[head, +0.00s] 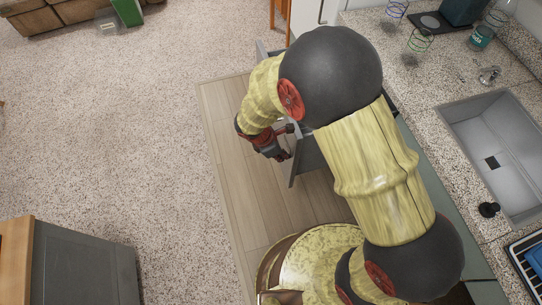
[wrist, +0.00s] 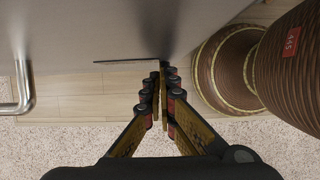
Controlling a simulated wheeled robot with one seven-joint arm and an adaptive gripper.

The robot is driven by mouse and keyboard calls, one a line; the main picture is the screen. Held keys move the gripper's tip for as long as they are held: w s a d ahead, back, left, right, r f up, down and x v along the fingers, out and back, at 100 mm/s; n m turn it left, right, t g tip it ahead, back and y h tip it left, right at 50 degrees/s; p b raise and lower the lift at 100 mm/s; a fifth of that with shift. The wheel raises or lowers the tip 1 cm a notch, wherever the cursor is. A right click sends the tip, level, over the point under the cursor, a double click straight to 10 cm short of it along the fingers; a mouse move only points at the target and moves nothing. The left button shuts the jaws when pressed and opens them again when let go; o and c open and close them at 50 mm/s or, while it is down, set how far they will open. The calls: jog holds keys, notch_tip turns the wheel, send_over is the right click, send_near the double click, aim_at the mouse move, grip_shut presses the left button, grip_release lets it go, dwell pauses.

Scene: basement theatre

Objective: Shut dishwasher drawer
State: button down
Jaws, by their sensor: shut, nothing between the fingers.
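The dishwasher drawer (head: 304,160) stands pulled out from the counter front in the head view, a grey panel partly hidden behind my arm. In the wrist view a smooth grey panel (wrist: 90,30), which looks like its front, fills the upper part. A metal bar handle (wrist: 22,95) shows at the left. My gripper (head: 284,154) is beside the panel in the head view. In the wrist view my gripper (wrist: 162,68) is shut and empty, its tips close to the panel's edge. I cannot tell whether they touch it.
The speckled counter (head: 440,110) with a sink (head: 495,150) runs along the right. Wire stands and a bottle (head: 485,35) are at its back. A wooden floor strip (head: 225,150) and open carpet (head: 120,130) lie left. A grey cabinet (head: 85,275) stands at the lower left.

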jog(key=w+d+p, duration=0.2)
jog(key=w+d, duration=0.1)
jog(key=d, duration=0.7)
jog(key=w+d+p, duration=0.1)
jog(key=w+d, duration=0.2)
jog(key=d, duration=0.7)
jog(key=w+d+p, duration=0.2)
jog(key=w+d, duration=0.1)
jog(key=d, duration=0.7)
jog(key=shift+d+p, duration=0.3)
jog(key=shift+d, duration=0.1)
